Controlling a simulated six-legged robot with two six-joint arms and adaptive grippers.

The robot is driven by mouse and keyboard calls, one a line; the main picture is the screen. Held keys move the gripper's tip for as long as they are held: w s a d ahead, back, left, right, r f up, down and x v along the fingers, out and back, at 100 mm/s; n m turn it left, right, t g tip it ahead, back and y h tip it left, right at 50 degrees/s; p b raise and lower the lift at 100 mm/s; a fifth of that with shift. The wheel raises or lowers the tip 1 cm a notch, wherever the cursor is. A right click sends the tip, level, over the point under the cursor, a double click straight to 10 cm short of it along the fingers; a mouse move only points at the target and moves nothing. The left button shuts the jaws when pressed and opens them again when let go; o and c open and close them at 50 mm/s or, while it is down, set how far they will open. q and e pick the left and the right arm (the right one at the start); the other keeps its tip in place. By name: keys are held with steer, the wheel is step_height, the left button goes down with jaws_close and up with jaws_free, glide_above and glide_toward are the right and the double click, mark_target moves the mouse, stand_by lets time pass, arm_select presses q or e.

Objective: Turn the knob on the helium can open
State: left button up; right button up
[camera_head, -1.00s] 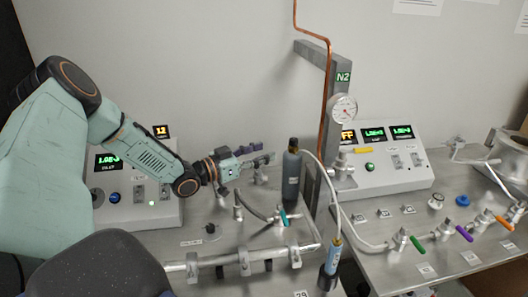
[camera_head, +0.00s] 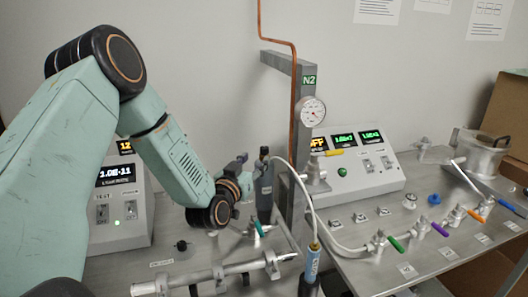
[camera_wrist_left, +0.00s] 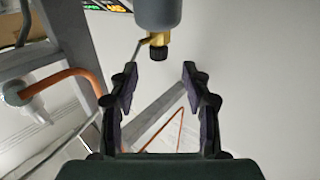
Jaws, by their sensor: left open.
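The helium can (camera_head: 263,187) is a dark grey upright cylinder on the bench, just right of my left gripper (camera_head: 246,168). Its black top piece (camera_head: 264,153) shows above the gripper in the head view. In the left wrist view the can's grey body (camera_wrist_left: 158,12) hangs in from the top edge, with a brass valve and a black ribbed knob (camera_wrist_left: 158,54). My left gripper (camera_wrist_left: 160,78) is open and empty there. The knob lies between the two fingertips sideways and slightly beyond them, with clear gaps on both sides. My right gripper is not in view.
A copper pipe (camera_head: 294,100) and grey post marked N2 stand close right of the can. A pressure gauge (camera_head: 312,111) is beside them. Control boxes stand at left and right; metal pipework lies in front.

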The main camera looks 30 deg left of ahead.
mark_target(263, 152)
arm_select(q)
steer(key=shift+w+a, duration=0.2)
steer(key=shift+w, duration=1.1)
steer(key=shift+w+a, duration=0.25)
steer(key=shift+w, duration=1.05)
steer(key=shift+w+a, duration=0.2)
steer(key=shift+w, duration=1.1)
jaws_close()
